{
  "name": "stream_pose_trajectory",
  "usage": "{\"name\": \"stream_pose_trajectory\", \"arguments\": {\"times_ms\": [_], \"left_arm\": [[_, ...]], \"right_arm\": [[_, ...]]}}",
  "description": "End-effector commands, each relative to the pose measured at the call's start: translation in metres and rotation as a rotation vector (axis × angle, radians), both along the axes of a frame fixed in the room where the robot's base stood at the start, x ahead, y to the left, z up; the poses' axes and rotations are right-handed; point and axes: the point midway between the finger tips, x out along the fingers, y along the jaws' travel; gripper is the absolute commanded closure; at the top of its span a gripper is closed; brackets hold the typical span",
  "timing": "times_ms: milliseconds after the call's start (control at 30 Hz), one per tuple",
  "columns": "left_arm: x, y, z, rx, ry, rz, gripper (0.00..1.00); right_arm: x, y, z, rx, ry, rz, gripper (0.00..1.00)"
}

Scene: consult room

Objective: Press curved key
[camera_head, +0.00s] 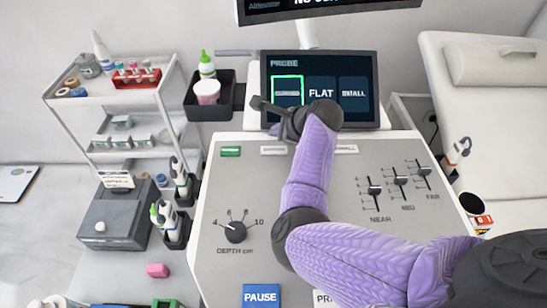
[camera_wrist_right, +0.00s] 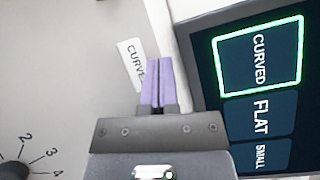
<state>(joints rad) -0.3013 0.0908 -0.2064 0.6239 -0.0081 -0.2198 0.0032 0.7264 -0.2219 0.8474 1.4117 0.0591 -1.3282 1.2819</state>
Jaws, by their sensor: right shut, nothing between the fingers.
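The white curved key (camera_head: 273,150) lies on the grey console panel below the screen; part of its lettering reads "CURVE" in the wrist view (camera_wrist_right: 130,61). My right gripper (camera_head: 257,102) is shut and empty, over the lower left edge of the screen in the head view. In the wrist view its purple fingertips (camera_wrist_right: 158,60) are beside the key and cover the end of its label. I cannot tell their height above the panel. The probe screen (camera_head: 321,115) has its CURVED tile (camera_wrist_right: 258,55) outlined in green. My left gripper is not in view.
A green key (camera_head: 230,151) lies left of the curved key, and a white key (camera_head: 346,149) lies to its right. My right forearm covers the panel between. A black bin (camera_head: 210,108) with bottle and cup hangs left of the screen. Sliders and a depth knob (camera_head: 235,232) are nearer.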

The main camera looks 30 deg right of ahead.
Motion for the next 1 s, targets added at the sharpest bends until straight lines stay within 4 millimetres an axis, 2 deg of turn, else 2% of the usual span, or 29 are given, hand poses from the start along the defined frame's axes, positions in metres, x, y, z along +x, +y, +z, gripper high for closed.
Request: {"name": "stream_pose_trajectory", "arguments": {"times_ms": [33,233,1000], "left_arm": [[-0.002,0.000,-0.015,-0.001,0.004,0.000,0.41],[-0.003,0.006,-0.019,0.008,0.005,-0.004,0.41],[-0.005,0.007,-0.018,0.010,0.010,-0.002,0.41]], "right_arm": [[0.000,0.000,-0.014,0.000,0.002,-0.001,1.00],[0.000,0.000,-0.031,0.001,0.001,0.002,1.00],[0.000,0.000,-0.032,0.001,-0.001,0.001,1.00]]}}
